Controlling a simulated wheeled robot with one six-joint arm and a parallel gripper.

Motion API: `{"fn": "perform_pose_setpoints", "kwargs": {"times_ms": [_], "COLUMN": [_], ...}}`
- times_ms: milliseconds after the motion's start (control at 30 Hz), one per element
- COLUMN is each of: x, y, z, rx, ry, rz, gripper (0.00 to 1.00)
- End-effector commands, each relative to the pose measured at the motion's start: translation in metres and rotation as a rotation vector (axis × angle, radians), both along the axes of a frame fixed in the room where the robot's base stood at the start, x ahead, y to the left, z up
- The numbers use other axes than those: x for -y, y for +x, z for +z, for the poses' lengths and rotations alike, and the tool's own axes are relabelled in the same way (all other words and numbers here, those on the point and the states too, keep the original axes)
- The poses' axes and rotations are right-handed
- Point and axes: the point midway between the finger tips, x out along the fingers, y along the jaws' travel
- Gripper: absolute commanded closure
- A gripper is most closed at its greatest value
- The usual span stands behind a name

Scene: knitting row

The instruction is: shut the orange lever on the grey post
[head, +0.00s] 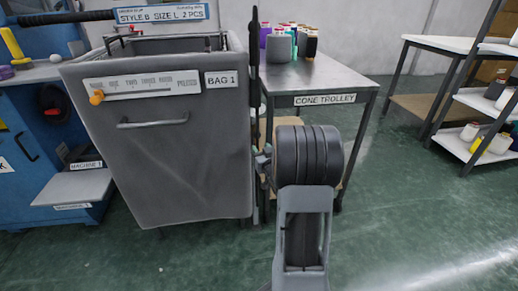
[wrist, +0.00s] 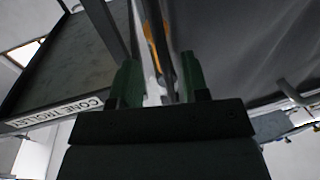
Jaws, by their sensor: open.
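In the wrist view an orange lever (wrist: 154,45) lies along a grey post (wrist: 167,50), close beside it. Both show beyond and between the green fingers of my gripper (wrist: 160,76). The gripper is open, one finger on each side, and I cannot tell whether either finger touches the post or lever. In the head view my gripper (head: 262,160) is partly hidden by my arm, beside the right edge of the grey bag bin. A dark upright post (head: 254,60) stands above it there; the orange lever is not clearly seen in that view.
The grey bin (head: 180,165) labelled BAG 1 is left of my gripper. It carries a separate orange knob (head: 97,97) on its scale. The cone trolley (head: 335,80) holds several cones and stands close behind my arm.

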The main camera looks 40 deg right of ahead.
Motion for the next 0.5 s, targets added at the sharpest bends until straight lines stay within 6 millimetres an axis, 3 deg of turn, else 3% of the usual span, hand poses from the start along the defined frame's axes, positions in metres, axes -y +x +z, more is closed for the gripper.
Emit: {"fn": "perform_pose_setpoints", "kwargs": {"times_ms": [200,500], "x": [0.006,0.008], "y": [0.024,0.032], "z": [-0.001,0.000], "rx": [0.001,0.000], "ry": [-0.001,0.001], "rz": [0.001,0.000], "gripper": [0.58,0.58]}}
